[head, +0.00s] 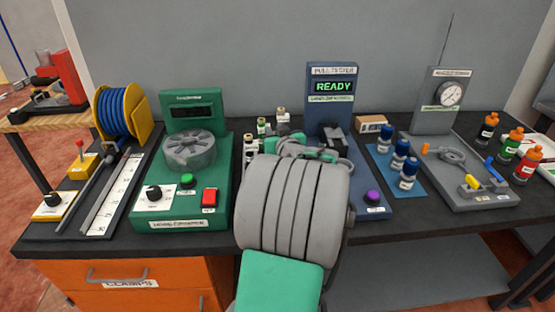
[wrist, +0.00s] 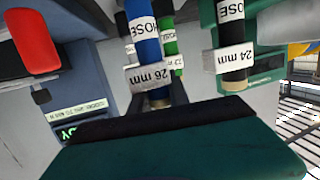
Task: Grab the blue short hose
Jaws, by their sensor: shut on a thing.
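The blue short hose (wrist: 147,38) shows in the wrist view with white labels reading "HOSE" and "26 mm". My gripper (wrist: 157,72) is shut on it, with the dark jaws around the hose near its label. A green hose (wrist: 169,45) stands just behind it. A dark hose labelled "24 mm" (wrist: 232,62) is to the right, apart from the jaws. In the head view my gripper (head: 303,148) is mostly hidden behind my grey arm, and the blue hose cannot be made out there.
Labelled upright pieces (head: 262,128) stand close to the gripper. The green machine (head: 172,205) is on the left and the pull tester (head: 331,95) is behind. Blue-capped bottles (head: 401,153) stand on a blue mat to the right. A yellow reel (head: 134,108) is at far left.

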